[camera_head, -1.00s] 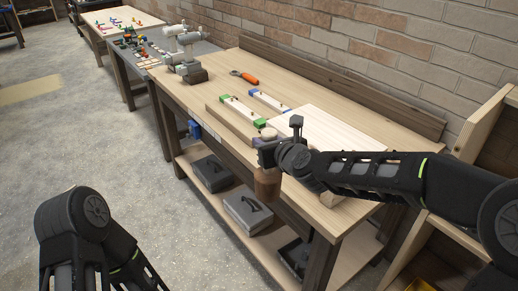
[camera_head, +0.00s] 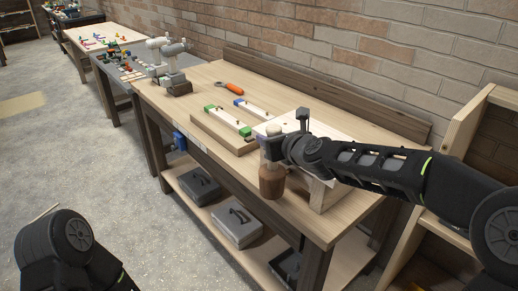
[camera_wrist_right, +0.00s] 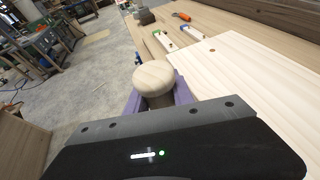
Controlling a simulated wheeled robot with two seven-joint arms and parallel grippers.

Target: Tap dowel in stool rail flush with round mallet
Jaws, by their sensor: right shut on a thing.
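My right gripper (camera_head: 274,155) is shut on the round mallet, upright with its brown head (camera_head: 271,182) hanging below the fingers. The pale rounded end of the mallet (camera_wrist_right: 153,78) sticks up above the purple fingers in the right wrist view. The mallet is by the bench's front edge, beside a pale wooden board (camera_head: 325,126), probably part of the stool work. A pale wooden block (camera_head: 322,194) shows under the board's near end. A small dark spot (camera_wrist_right: 211,50) is on the board; I cannot tell whether it is the dowel. My left gripper is out of view.
The workbench (camera_head: 190,98) carries two pale bars with green (camera_head: 245,131) and blue (camera_head: 239,101) ends, an orange-handled tool (camera_head: 233,88) and a grey machine (camera_head: 170,65). Grey cases (camera_head: 237,224) lie on the lower shelf. A wooden shelf unit (camera_head: 470,125) stands at right.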

